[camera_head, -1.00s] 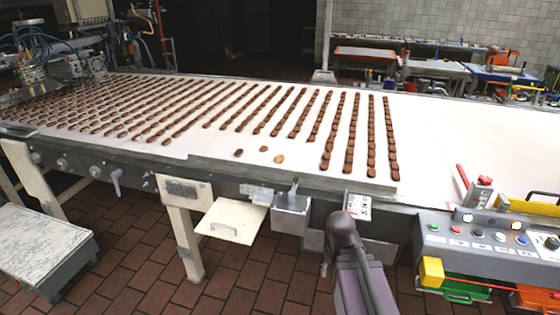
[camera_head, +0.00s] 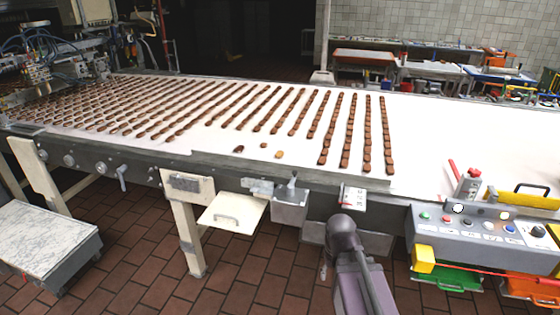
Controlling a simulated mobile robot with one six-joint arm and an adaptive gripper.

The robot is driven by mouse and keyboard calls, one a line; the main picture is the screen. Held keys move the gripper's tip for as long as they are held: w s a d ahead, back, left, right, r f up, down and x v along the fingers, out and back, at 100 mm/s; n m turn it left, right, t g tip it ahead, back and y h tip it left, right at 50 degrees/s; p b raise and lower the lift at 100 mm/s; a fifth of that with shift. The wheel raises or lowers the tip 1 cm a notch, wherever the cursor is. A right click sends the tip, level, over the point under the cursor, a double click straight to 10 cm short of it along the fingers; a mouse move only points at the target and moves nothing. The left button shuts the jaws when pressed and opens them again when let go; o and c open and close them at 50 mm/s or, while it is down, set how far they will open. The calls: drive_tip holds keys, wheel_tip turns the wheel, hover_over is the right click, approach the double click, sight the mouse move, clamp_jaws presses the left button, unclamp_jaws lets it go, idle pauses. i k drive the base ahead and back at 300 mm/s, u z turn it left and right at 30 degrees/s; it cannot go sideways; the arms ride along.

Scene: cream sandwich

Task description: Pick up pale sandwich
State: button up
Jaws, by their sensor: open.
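The pale sandwich (camera_head: 279,155) is a small golden-tan piece lying on the white conveyor belt (camera_head: 440,150), near its front edge. It lies apart from the rows, in a gap with two loose dark brown sandwiches, one at the left (camera_head: 238,149) and a smaller-looking one (camera_head: 263,145) between.
Long rows of brown sandwiches (camera_head: 366,135) flank the gap. A metal rail (camera_head: 290,170) runs along the conveyor's front. A control panel (camera_head: 480,232) with a yellow box stands at the right. A white-topped cart (camera_head: 40,235) is at the lower left.

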sight(279, 154)
drive_tip(key=k, duration=1.1)
drive_tip(key=u, duration=0.45)
drive_tip(key=i, duration=2)
drive_tip(key=z, duration=0.45)
